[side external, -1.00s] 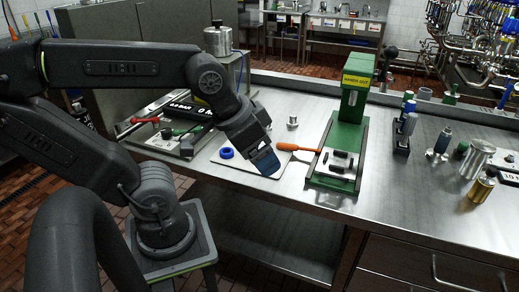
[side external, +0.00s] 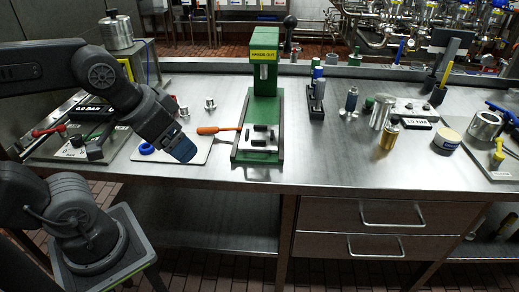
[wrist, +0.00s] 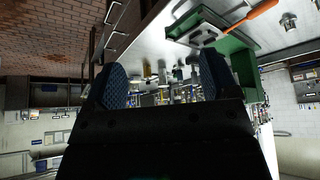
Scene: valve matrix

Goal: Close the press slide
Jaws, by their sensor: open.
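The green press (side external: 265,85) stands on the steel bench with a yellow label at its top. My gripper (side external: 184,150) is left of the press, above the white board, angled down and apart from the press. In the wrist view my gripper (wrist: 163,90) shows two blue textured fingers spread apart with nothing between them. The press base (wrist: 225,42) appears there at the upper right.
A white board (side external: 196,149) with a blue ring (side external: 146,149) lies under my gripper. A panel with a red lever (side external: 48,131) is at the left. Bottles and metal cylinders (side external: 381,112) stand right of the press. The bench front between is clear.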

